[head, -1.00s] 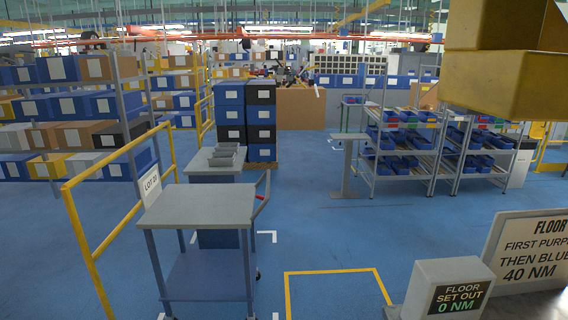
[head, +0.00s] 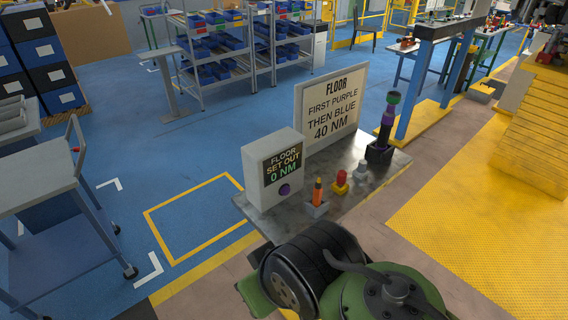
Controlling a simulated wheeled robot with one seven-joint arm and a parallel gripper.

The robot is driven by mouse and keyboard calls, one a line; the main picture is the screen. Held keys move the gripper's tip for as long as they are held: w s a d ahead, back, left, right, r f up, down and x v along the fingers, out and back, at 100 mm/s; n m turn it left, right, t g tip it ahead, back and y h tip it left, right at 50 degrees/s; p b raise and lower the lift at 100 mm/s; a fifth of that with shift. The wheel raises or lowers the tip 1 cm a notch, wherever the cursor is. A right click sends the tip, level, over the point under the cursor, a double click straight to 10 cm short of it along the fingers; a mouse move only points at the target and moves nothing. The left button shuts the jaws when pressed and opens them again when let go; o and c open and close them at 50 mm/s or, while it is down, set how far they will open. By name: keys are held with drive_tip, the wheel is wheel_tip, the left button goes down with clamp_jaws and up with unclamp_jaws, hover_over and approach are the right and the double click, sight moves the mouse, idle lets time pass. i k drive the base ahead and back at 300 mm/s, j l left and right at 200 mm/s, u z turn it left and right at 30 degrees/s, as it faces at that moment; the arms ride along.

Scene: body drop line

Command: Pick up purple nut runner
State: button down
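The purple nut runner (head: 387,118) stands upright in a dark holder (head: 379,153) at the far right end of a grey bench (head: 345,198) in the head view. A sign (head: 327,107) behind the bench reads "FLOOR FIRST PURPLE THEN BLUE 40 NM". A grey display box (head: 273,170) at the left end reads "FLOOR SET OUT 0 NM". My gripper does not show in this view.
An orange-topped tool (head: 317,192), a red-and-yellow piece (head: 341,182) and a small grey piece (head: 361,172) stand on the bench. Green and black machinery fills the bottom centre, before the bench. A grey cart (head: 45,205) stands left. Blue floor is open between them; yellow mat (head: 470,195) lies right.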

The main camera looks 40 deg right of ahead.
sight(393, 98)
drive_tip(key=z, duration=1.95)
drive_tip(key=i+l+z, duration=0.15)
drive_tip(key=l+z, duration=0.2)
drive_tip(key=i+l+z, duration=0.45)
drive_tip(key=l+z, duration=0.2)
